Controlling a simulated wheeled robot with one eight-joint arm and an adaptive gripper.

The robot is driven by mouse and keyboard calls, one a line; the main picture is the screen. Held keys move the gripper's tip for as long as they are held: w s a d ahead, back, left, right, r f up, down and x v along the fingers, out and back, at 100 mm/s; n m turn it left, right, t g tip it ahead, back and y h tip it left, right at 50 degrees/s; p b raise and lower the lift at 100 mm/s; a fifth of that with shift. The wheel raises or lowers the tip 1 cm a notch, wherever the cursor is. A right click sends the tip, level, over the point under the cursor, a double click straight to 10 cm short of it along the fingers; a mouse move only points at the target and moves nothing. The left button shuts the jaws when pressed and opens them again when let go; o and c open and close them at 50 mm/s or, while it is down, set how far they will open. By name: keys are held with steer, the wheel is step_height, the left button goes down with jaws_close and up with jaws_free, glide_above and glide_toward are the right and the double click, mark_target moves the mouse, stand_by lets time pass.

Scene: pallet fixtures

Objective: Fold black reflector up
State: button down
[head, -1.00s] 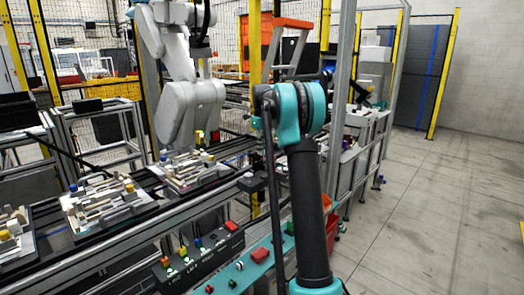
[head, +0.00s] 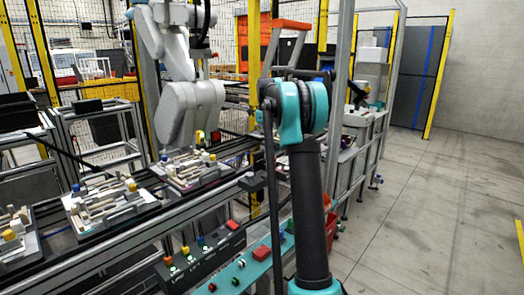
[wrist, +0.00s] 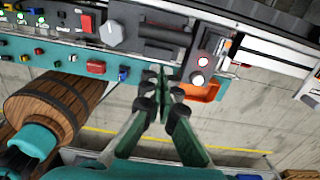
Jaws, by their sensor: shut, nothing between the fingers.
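My gripper (wrist: 162,78) shows in the wrist view with its dark green fingers together and nothing between them. The fingertips lie in front of the lower edge of a control panel and rail; I cannot tell whether they touch anything. A black block (wrist: 165,36) sits on the rail just above the fingertips in the picture. I cannot be sure whether it is the black reflector or whether it is folded. A dark box with a lit lamp (wrist: 203,62) is right of the fingers. In the head view my arm hides the gripper.
A teal panel (wrist: 30,62) carries a red button (wrist: 96,67). An orange bin (wrist: 203,92) is below the lit box. A wooden barrel (wrist: 65,105) stands left. In the head view, loaded pallets (head: 108,203) line the conveyor, and open floor (head: 430,210) lies right.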

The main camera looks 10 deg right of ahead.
step_height(320, 180, up, 7)
steer(key=w, duration=0.1)
steer(key=shift+w+a+f, duration=0.15)
steer(key=shift+w+a, duration=0.25)
steer(key=shift+a, duration=0.05)
steer(key=s+a+f+n+t, duration=0.1)
steer(key=s+a+f+n, duration=0.1)
steer(key=s+f+n, duration=0.7)
steer(key=s+a+f+n+t, duration=0.1)
steer(key=s+f+n, duration=0.9)
steer(key=s, duration=1.2)
steer(key=s+a+f+n+t, duration=0.2)
steer(key=s+a+f+n, duration=0.2)
steer(key=s+f+n, duration=0.6)
steer(key=s, duration=0.5)
steer(key=shift+s+f, duration=0.15)
steer(key=c, duration=2.3)
jaws_free()
